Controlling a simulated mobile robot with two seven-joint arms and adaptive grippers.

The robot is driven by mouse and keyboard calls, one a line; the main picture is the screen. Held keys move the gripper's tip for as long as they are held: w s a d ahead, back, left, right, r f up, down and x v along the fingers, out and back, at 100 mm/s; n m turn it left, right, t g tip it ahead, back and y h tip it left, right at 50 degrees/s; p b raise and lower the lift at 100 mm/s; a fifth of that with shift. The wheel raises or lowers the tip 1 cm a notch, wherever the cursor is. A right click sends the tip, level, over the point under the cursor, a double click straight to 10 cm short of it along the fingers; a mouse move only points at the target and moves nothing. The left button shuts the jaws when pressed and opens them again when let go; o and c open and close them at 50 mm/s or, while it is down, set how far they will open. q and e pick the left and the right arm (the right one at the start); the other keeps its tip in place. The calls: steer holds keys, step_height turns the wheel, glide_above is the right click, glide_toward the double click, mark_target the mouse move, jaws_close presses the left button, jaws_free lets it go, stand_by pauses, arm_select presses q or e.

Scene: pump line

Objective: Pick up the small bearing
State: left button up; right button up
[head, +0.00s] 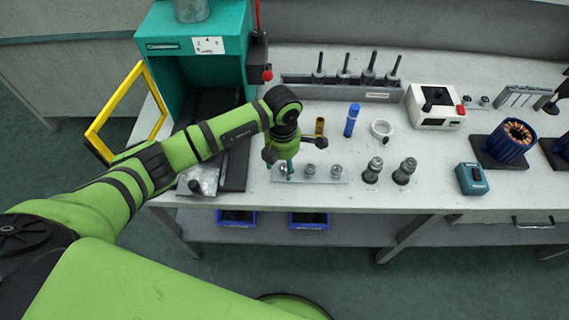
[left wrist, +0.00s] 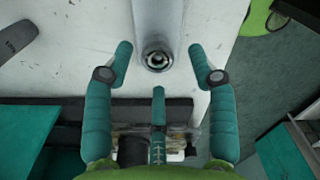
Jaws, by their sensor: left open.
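A small round metal bearing (left wrist: 157,60) with a dark centre sits at the near end of a grey strip-like tray (left wrist: 158,18) in the left wrist view. My left gripper (left wrist: 160,52) is open above it, with two teal fingers on either side and a third below it in the picture. No finger visibly touches the bearing. In the head view the left gripper (head: 286,169) points down over the left end of the tray (head: 323,181) and mostly hides that bearing. Two more bearings, one in the middle (head: 310,169) and one at the right (head: 336,169), stand on the tray. My right gripper is out of view.
A teal press (head: 217,58) stands at the left, with a clear bag (head: 205,178) near its base. A brass sleeve (head: 319,126), a blue cylinder (head: 352,120) and a white ring (head: 382,129) stand behind the tray. Two grey shafts (head: 373,170) (head: 405,171) stand right of it.

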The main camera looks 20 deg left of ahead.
mark_target(283, 170)
arm_select(q)
steer(key=shift+f, duration=0.2)
steer(key=c, duration=0.9)
steer(key=shift+w+r+b, duration=0.1)
steer(key=shift+r+b, duration=0.25)
steer(key=shift+r, duration=0.1)
steer(key=shift+c, duration=0.5)
step_height(283, 170, up, 3)
steer(key=shift+f+b, duration=0.2)
steer(key=shift+b, duration=0.4)
steer(key=d+r+b, duration=0.4)
steer(key=d+r, duration=0.3)
steer(key=d, duration=0.4)
steer(key=shift+w+d+r, duration=0.3)
steer(key=shift+w+d, duration=0.05)
steer(key=shift+w, duration=0.1)
